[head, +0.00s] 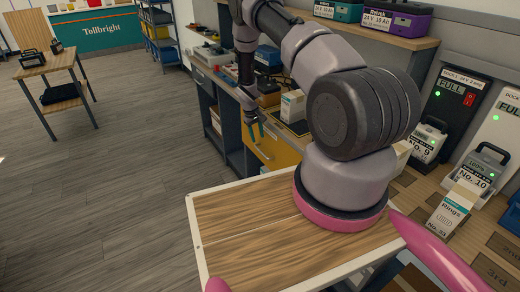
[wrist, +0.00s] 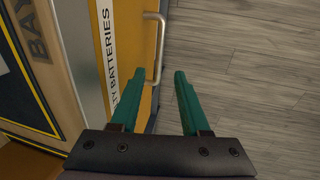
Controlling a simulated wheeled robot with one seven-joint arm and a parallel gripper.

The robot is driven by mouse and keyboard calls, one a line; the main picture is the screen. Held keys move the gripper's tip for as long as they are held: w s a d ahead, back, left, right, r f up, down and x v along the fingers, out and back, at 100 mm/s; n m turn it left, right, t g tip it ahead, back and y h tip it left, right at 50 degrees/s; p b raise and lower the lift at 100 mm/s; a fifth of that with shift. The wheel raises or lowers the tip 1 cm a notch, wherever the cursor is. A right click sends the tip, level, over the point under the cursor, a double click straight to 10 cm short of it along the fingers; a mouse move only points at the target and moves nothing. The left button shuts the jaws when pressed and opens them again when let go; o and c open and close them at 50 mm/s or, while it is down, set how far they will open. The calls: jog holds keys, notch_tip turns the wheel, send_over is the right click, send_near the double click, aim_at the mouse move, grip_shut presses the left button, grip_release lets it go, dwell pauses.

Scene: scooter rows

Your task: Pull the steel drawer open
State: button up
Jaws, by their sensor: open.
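My gripper (head: 256,127) hangs at the front of the workbench in the head view, its teal fingers apart. In the wrist view my gripper (wrist: 145,78) is open with nothing between its fingers. A yellow front (wrist: 134,45) with a white label reading "BATTERIES" lies ahead of it. Its metal bar handle (wrist: 160,45) is just beyond the fingertips, not gripped. The yellow front (head: 282,155) also shows in the head view, partly behind my arm. A small grey drawer front (head: 203,82), perhaps the steel drawer, is under the bench's far end, and it looks shut.
Batteries in docks (head: 480,170) and a Rings carton (head: 452,208) stand on the right-hand bench. A small wooden table (head: 48,68) stands at the far left. The grey plank floor (head: 110,150) left of the workbench is clear.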

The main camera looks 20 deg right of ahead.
aim_at(261, 152)
jog(key=f, duration=0.3)
jog(key=d+f, duration=0.1)
jog(key=f, duration=0.4)
jog(key=shift+w+d+f, duration=0.15)
jog(key=shift+d+f, duration=0.2)
jog(key=shift+f, duration=0.05)
grip_shut()
dwell(0.9)
